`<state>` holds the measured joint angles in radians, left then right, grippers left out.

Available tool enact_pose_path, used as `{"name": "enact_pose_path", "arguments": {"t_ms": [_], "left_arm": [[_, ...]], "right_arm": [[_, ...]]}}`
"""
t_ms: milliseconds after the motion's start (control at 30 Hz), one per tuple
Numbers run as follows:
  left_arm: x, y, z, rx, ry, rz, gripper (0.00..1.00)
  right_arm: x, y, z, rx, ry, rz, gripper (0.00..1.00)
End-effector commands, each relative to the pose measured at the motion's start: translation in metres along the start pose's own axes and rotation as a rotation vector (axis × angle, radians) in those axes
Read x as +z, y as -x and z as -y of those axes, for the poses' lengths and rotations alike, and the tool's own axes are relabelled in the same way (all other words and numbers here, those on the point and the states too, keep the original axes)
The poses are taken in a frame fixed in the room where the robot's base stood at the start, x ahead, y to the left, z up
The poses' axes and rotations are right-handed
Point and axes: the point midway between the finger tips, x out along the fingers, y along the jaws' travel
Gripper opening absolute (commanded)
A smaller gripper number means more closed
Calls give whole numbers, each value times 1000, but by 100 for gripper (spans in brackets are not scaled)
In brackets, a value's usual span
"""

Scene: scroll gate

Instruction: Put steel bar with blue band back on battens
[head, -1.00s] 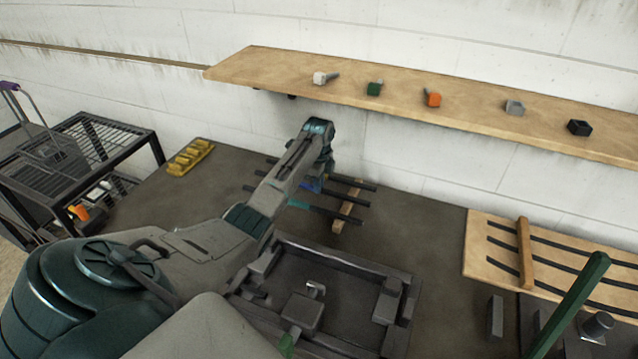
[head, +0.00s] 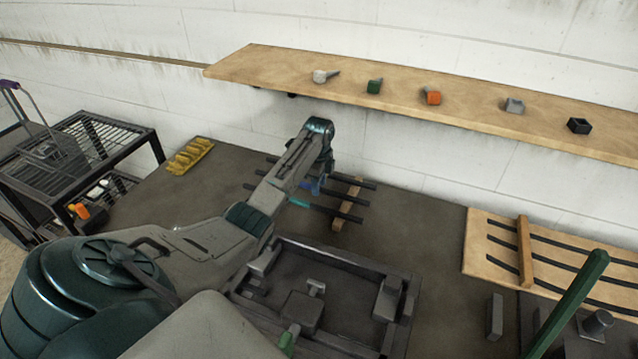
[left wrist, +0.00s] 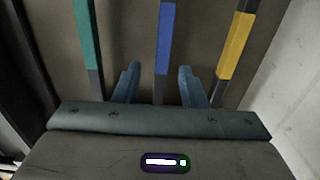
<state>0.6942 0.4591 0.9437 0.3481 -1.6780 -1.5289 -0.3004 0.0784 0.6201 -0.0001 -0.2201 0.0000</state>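The steel bar with the blue band shows in the left wrist view (left wrist: 164,40), in the middle between two others. The teal-banded bar (left wrist: 88,40) is to its left and the yellow-banded bar (left wrist: 238,45) to its right. My left gripper (left wrist: 158,85) is open, with one finger on each side of the blue-banded bar and a visible gap on both sides. In the head view my left gripper (head: 314,187) is over the bars, and a wooden batten (head: 348,203) lies under their right ends. The arm hides much of the bars' left parts.
A dark framed tray (head: 345,262) lies in front of the bars. A wooden shelf (head: 450,105) with several small blocks runs above. A yellow rack (head: 190,157) is at the back left. A board with dark bars (head: 483,240) is at the right. A green post (head: 575,300) rises front right.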

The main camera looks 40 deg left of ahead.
Motion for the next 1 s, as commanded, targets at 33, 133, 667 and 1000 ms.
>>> {"name": "enact_pose_path", "arguments": {"t_ms": [33, 133, 667, 1000], "left_arm": [[0, 0, 0, 1, 0, 0, 38], [0, -2, -1, 3, 0, 0, 38], [0, 63, 0, -3, 0, 0, 38], [0, 75, -1, 0, 0, 0, 38]], "right_arm": [[0, 0, -1, 1, 0, 0, 36], [0, 0, -2, 3, 1, 0, 36], [2, -23, -2, 4, 2, 0, 36], [2, -24, 1, 0, 0, 0, 36]]}}
